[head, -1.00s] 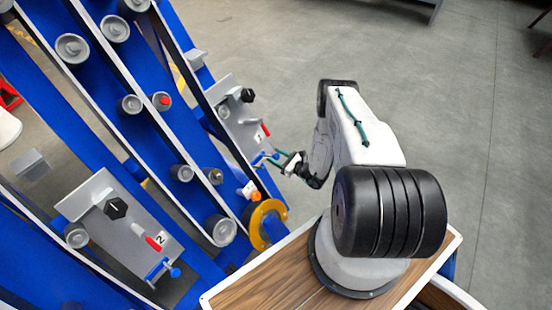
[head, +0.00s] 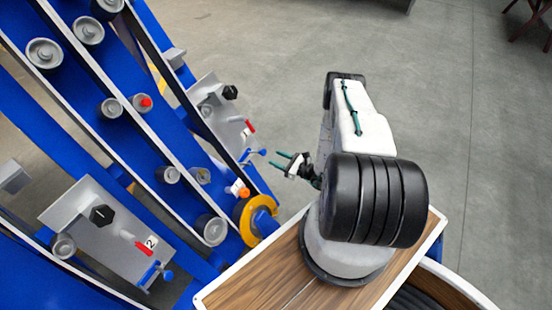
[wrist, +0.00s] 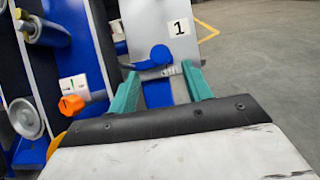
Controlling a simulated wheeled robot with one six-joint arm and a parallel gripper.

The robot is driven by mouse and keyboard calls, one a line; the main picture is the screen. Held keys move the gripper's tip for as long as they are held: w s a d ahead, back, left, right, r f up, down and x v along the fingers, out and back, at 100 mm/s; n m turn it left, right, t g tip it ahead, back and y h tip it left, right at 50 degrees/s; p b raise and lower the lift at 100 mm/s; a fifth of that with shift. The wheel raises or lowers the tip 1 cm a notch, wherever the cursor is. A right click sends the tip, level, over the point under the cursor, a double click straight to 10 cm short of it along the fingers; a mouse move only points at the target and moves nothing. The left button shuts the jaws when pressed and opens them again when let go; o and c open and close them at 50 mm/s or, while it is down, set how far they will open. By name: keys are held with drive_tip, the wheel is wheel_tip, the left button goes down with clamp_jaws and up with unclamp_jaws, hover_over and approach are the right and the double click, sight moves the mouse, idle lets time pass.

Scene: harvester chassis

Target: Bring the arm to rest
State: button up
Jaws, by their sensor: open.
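My gripper (head: 281,162) is open in the head view, its two green fingers apart and pointing left toward the blue chassis. Nothing shows between the fingers. The wrist view shows the fingers (wrist: 160,90) spread, with a blue-knobbed handle (wrist: 160,55) and the grey plate labelled 1 (wrist: 180,28) beyond them. In the head view that plate (head: 215,112) is left of my gripper, with a gap between them. My arm is folded above its wooden-topped base.
The blue chassis (head: 150,150) with grey rollers fills the left. A yellow ring (head: 247,222) and an orange knob (head: 243,192) sit near my base. A second plate, labelled 2 (head: 100,222), is lower left.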

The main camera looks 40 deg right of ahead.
idle(0.4)
drive_tip(key=s+a+n+g+y, duration=0.2)
drive_tip(key=s+a+y, duration=0.1)
drive_tip(key=a, duration=0.2)
drive_tip(key=s+a+r+n+g+y, duration=0.1)
drive_tip(key=s+a+r+n+g, duration=0.15)
drive_tip(key=r+n+g, duration=0.65)
drive_tip(key=s+a+r+n+g+y, duration=0.1)
drive_tip(key=a+r+n+g, duration=0.2)
drive_tip(key=r, duration=1.2)
drive_tip(key=s+a+r+n+g+y, duration=0.15)
drive_tip(key=a+r+n+g, duration=0.35)
drive_tip(key=r, duration=0.7)
drive_tip(key=s+a+r+n+t+h, duration=0.1)
drive_tip(key=s+r+n+h, duration=0.3)
drive_tip(key=r, duration=0.5)
drive_tip(key=s+a+r+n+t+h, duration=0.1)
drive_tip(key=s+a+r+n+h, duration=0.3)
drive_tip(key=s+r, duration=0.5)
drive_tip(key=s+a+r+n+t+h, duration=0.1)
drive_tip(key=s+a+r+n+h, duration=0.2)
drive_tip(key=r, duration=0.6)
drive_tip(key=s+n+h, duration=0.1)
drive_tip(key=s+n, duration=0.1)
drive_tip(key=s, duration=0.1)
drive_tip(key=shift+s+h, duration=0.25)
drive_tip(key=shift+h, duration=0.1)
drive_tip(key=shift+r, duration=0.1)
